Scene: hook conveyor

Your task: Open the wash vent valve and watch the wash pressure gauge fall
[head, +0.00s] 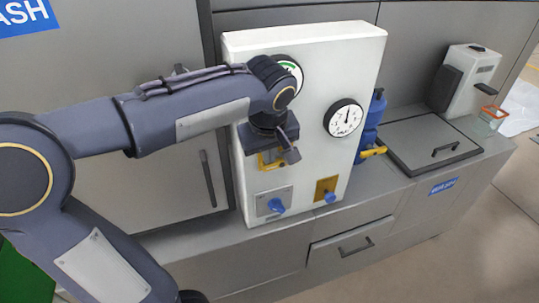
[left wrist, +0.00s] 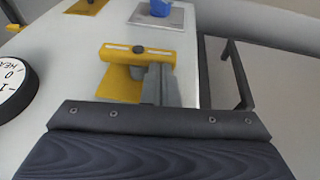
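My left gripper (head: 290,150) is in front of the white panel (head: 235,45). In the left wrist view its grey fingers (left wrist: 160,88) are close together, at the right end of a yellow handle (left wrist: 120,50). I cannot tell whether they touch it. The yellow handle (head: 270,160) is partly hidden by my gripper in the head view. A white-faced gauge (head: 343,118) is on the panel's right; its edge shows in the left wrist view (left wrist: 14,88). A second gauge (head: 291,72) with green marking is partly hidden by my arm. No readable label identifies the wash vent valve.
Below are a blue knob (head: 276,206) on a grey plate and another blue knob (head: 329,197) on a yellow plate. Blue piping with a yellow lever (head: 372,152) stands right of the panel. A lidded grey box (head: 425,135) and a white dispenser (head: 468,80) are farther right.

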